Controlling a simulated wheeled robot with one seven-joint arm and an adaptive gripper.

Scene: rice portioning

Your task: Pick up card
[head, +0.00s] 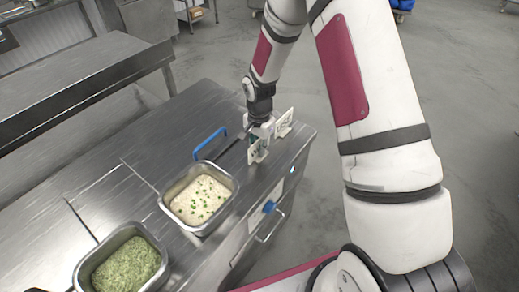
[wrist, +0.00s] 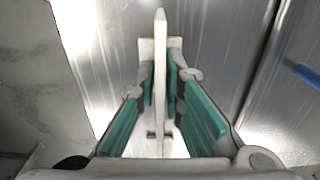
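My gripper (wrist: 160,85) points down at the table, with its teal-padded fingers drawn close on both sides of a thin white card (wrist: 160,30). The card stands upright, edge-on in the wrist view, on a wider pale foot. The pads appear to touch its faces. In the head view my gripper (head: 262,127) is low among small white cards near the table's far right corner. One card (head: 258,151) stands in front of it and another (head: 285,122) to its right. The fingertips are partly hidden there.
A tray of rice with green bits (head: 202,200) and a tray of green food (head: 127,264) sit in the steel table (head: 150,150). A blue handle (head: 208,142) and a dark utensil lie left of my gripper. The table's right edge is close to the cards.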

